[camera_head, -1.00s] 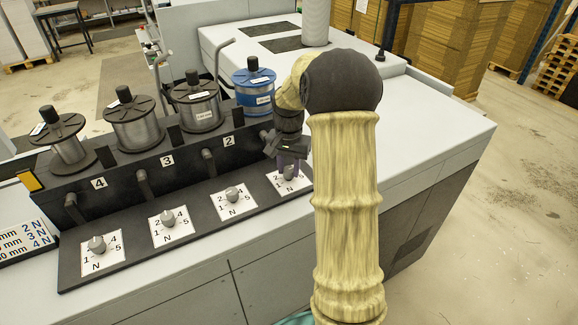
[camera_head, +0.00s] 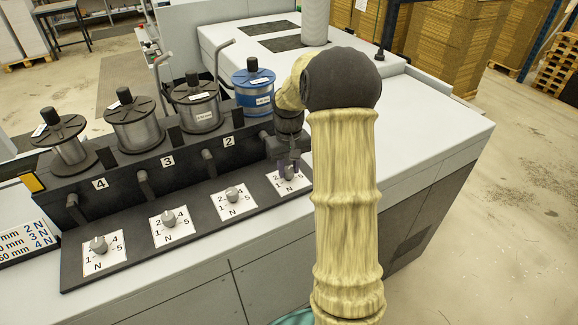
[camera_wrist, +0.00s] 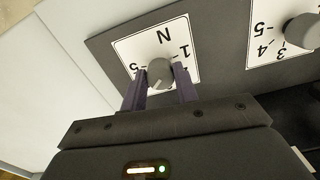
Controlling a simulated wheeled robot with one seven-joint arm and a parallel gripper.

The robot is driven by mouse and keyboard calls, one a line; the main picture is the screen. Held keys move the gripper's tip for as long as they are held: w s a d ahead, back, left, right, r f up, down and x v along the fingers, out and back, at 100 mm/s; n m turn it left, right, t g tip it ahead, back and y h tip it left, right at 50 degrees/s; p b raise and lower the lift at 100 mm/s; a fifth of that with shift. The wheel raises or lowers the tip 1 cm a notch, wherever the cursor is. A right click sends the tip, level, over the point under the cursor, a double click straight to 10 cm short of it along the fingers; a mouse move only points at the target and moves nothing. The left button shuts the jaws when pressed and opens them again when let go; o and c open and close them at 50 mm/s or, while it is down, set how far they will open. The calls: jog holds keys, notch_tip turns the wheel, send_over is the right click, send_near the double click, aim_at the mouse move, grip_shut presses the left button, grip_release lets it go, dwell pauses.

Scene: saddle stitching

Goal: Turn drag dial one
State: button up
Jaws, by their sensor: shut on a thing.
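Drag dial one is the grey knob (camera_wrist: 160,72) on the rightmost white scale plate (camera_head: 278,182), at the right end of the dark dial strip. My gripper (camera_head: 289,172) reaches down over this plate in the head view. In the wrist view its two purple fingers (camera_wrist: 159,85) stand on either side of the knob and are shut on it. The plate (camera_wrist: 137,48) shows N, 1 and 5 upside down around the knob; the knob's light mark points toward the lower left there. The rest of the scale is hidden behind the fingers.
Other dials (camera_head: 233,194), (camera_head: 168,217) and (camera_head: 98,244) sit to the left on the same strip. Behind them stand wire spools, including a blue one (camera_head: 254,90), above a dark block numbered 2, 3 and 4. The grey machine top to the right is clear.

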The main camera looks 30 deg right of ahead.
aim_at(288, 170)
dwell(0.4)
jog(key=o, duration=1)
notch_tip(288, 170, up, 18)
jog(key=b, duration=0.3)
jog(key=shift+f, duration=0.25)
jog(key=shift+f, duration=0.1)
